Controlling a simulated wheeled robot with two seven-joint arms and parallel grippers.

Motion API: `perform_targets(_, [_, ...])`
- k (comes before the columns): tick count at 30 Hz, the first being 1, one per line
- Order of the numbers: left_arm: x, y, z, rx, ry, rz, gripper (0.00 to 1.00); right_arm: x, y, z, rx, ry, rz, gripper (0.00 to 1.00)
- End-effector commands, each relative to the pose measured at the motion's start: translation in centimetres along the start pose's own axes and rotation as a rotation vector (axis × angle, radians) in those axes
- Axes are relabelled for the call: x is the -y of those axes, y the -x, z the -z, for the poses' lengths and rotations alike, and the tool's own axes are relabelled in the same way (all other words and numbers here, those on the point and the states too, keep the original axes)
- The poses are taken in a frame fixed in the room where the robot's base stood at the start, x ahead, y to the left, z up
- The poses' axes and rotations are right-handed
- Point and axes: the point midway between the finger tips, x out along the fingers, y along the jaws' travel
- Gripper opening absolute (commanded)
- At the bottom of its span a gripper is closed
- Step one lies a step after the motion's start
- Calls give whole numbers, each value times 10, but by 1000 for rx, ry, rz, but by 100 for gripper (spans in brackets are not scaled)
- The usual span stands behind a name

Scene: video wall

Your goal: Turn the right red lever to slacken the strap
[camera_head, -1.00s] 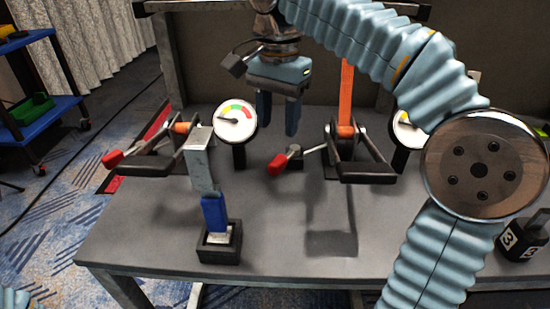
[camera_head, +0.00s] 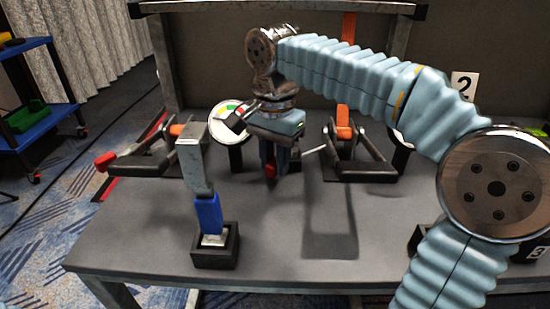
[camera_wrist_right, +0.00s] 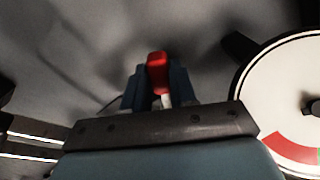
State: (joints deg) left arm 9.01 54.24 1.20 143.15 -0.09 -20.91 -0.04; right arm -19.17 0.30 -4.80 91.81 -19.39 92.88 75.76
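The right ratchet (camera_head: 358,165) stands on the grey table with an orange strap (camera_head: 343,122) running up behind it. Its pale lever rod (camera_head: 314,150) reaches left to a red handle (camera_head: 270,173). My right gripper (camera_head: 274,165) points down at this handle, which is partly hidden by the fingers. In the right wrist view the red handle (camera_wrist_right: 158,70) sits between the two fingers, which look closed against its sides. The left ratchet (camera_head: 150,160) has its own red handle (camera_head: 105,161). My left gripper is out of view.
A white gauge (camera_head: 228,113) stands close left of my right gripper; another is mostly hidden behind my arm. A blue-handled tool (camera_head: 208,213) stands in a black holder (camera_head: 214,254) at the front left. The table's front middle is clear.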

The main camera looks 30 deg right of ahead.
Motion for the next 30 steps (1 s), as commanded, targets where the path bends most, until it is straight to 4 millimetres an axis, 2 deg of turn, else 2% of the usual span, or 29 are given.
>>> perform_targets(1, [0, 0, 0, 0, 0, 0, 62, 0, 0, 0, 0, 0, 0, 17])
perform_targets(4, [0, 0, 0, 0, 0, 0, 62, 0, 0, 0, 0, 0, -1, 1])
perform_targets(5, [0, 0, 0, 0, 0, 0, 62, 0, 0, 0, 0, 0, -1, 0])
perform_targets(19, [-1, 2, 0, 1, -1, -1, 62, -3, 0, 0, 1, 33, -3, 0])
perform_targets(30, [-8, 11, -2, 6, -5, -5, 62, -20, 0, 3, 2, 270, -4, 0])
